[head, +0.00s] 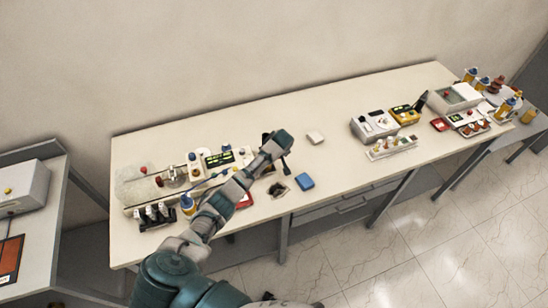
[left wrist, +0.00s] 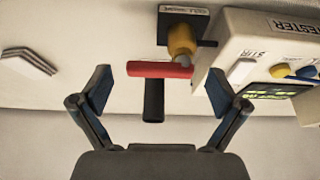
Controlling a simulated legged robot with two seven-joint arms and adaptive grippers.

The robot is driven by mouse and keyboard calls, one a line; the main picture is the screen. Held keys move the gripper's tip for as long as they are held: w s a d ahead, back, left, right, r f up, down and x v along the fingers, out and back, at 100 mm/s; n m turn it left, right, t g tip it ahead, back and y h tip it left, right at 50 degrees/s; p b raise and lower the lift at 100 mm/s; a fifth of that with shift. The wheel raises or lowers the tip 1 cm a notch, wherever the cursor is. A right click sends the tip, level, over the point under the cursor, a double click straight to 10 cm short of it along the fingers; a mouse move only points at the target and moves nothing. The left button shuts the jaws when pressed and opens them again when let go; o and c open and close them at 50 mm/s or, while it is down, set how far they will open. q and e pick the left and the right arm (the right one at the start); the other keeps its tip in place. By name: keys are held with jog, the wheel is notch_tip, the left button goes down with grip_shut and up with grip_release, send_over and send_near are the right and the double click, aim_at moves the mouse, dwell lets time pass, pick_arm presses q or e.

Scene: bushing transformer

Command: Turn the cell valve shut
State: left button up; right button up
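The cell valve shows in the left wrist view, upside down. It has a yellow body (left wrist: 182,40) on a black labelled plate (left wrist: 183,20) and a red bar handle (left wrist: 160,69) lying across the picture. My left gripper (left wrist: 158,90) is open, with one finger on each side of the handle and cylinder and visible gaps to both. In the head view my left gripper (head: 273,153) is over the table by the tester, and arm and hand hide the valve. My right gripper is not in view.
The white tester (left wrist: 272,50) stands close beside the valve; it also shows in the head view (head: 212,160). A white pad (head: 316,137), a blue block (head: 304,181) and a dark item (head: 278,189) lie nearby. The table (head: 340,165) is bare right of the block.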

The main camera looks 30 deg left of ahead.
pick_arm(q)
jog(key=shift+r, duration=0.1)
jog(key=v, duration=1.1)
jog(key=shift+d+r, duration=0.15)
jog(key=shift+r, duration=0.2)
jog(key=shift+s, duration=0.1)
